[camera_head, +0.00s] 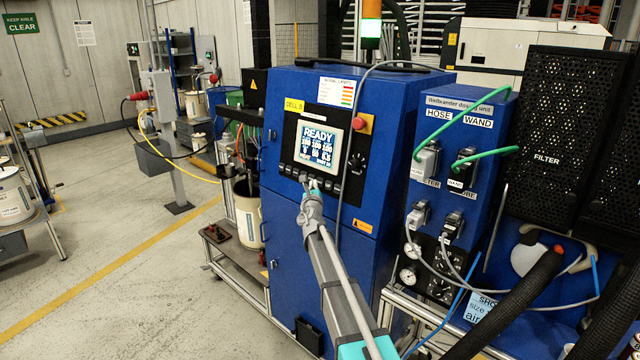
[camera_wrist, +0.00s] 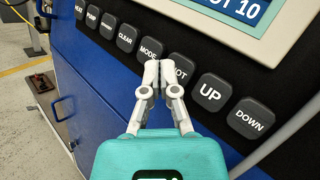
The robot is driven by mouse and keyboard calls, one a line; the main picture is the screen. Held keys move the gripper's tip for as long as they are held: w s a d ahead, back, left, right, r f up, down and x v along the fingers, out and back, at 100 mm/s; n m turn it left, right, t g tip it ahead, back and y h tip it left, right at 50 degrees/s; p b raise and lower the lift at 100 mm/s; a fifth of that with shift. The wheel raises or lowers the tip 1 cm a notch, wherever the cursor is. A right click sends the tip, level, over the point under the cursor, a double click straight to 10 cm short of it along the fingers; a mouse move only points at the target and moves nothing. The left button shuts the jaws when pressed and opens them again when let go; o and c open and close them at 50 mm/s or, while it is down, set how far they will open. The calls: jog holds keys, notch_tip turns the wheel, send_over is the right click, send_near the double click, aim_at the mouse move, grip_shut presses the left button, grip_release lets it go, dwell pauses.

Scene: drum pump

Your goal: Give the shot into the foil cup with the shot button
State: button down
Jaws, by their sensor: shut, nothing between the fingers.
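The shot button (camera_wrist: 183,72) is a dark square key in the slanted row under the display, between the mode button (camera_wrist: 150,48) and the up button (camera_wrist: 211,94). My fingertips hide its left part, so only "OT" reads. My gripper (camera_wrist: 158,68) is shut and empty, with its tips at the gap between the mode and shot buttons; I cannot tell whether they touch. In the head view my gripper (camera_head: 311,186) is at the key row below the display (camera_head: 319,146), which reads READY. I cannot make out the foil cup in either view.
The blue cabinet (camera_head: 290,235) carries the panel, with a red emergency button (camera_head: 359,124) to its right. A grey cable hangs close to the right of my gripper. The blue dosing unit (camera_head: 470,170) with cables stands further right. Open floor (camera_head: 110,280) lies left.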

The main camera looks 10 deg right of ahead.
jog(key=shift+s+a+r+p, duration=0.25)
jog(key=shift+s+a, duration=0.5)
jog(key=shift+a, duration=0.25)
jog(key=shift+s+a+r+p, duration=0.25)
jog(key=shift+s+a, duration=0.45)
jog(key=shift+a, duration=0.3)
jog(key=s+d+f+m+g+h+p, duration=0.1)
jog(key=s+d+f+m+g+h, duration=0.35)
jog(key=s+m, duration=0.65)
jog(key=s+d+f+m+g+h, duration=0.1)
jog(key=s+d+f+m+g, duration=0.6)
jog(key=m, duration=0.7)
jog(key=s+a+f+m+g+y, duration=0.2)
jog(key=s+a+m+y, duration=0.1)
jog(key=s, duration=0.5)
jog(key=s+a+f+m+g+y, duration=0.3)
jog(key=s+m, duration=0.2)
jog(key=s, duration=0.4)
jog(key=s+a+f+m+g+y+p, duration=0.1)
jog(key=s+a+f+m+g+y, duration=0.2)
jog(key=s, duration=0.5)
jog(key=shift+s+a+m+y, duration=0.35)
jog(key=shift+s+m, duration=0.05)
jog(key=shift+m, duration=0.4)
